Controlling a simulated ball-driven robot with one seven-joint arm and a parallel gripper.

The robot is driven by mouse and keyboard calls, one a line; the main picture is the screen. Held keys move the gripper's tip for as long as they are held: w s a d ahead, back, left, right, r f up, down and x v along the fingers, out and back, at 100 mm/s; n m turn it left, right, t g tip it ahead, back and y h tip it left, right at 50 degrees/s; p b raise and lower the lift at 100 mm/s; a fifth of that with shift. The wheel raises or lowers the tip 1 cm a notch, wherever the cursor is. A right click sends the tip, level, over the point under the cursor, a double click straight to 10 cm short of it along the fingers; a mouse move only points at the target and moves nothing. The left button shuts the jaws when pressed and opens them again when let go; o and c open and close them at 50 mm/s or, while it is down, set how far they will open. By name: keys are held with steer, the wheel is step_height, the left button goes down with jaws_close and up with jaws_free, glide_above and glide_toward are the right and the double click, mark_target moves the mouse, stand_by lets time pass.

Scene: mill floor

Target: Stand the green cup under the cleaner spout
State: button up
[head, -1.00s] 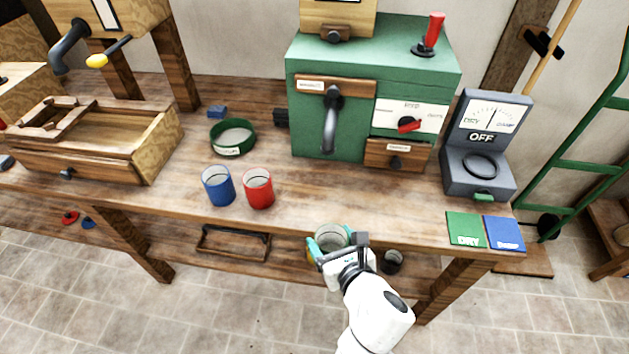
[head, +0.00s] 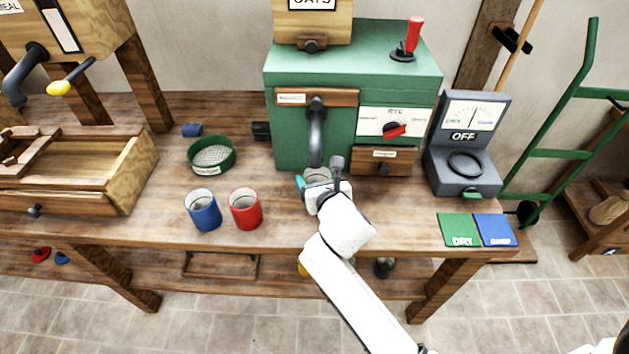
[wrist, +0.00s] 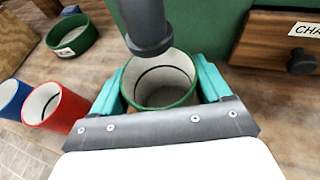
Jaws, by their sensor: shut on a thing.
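My gripper (wrist: 161,92) is shut on the green cup (wrist: 160,104), with a teal finger on each side of it. In the wrist view the cup has a green rim and a pale, empty-looking inside. The dark cleaner spout (wrist: 148,25) reaches over the cup's far rim. In the head view the cup (head: 318,175) is mostly hidden by my gripper and stands just below the spout (head: 316,135) on the green cleaner (head: 350,65). I cannot tell whether the cup's base touches the bench.
A blue cup (head: 204,212) and a red cup (head: 245,210) stand to the left. A green-rimmed sieve (head: 212,154) lies behind them. A grey meter (head: 465,145) reading OFF and green (head: 459,230) and blue (head: 495,230) pads are at right.

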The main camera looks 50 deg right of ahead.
mark_target(314, 181)
steer(key=shift+w+d, duration=0.65)
steer(key=shift+w, duration=0.3)
steer(key=shift+f+b, duration=0.4)
steer(key=shift+f, duration=1.3)
steer(key=shift+f, duration=0.2)
steer(key=o, duration=1.7)
steer(key=shift+c, duration=0.2)
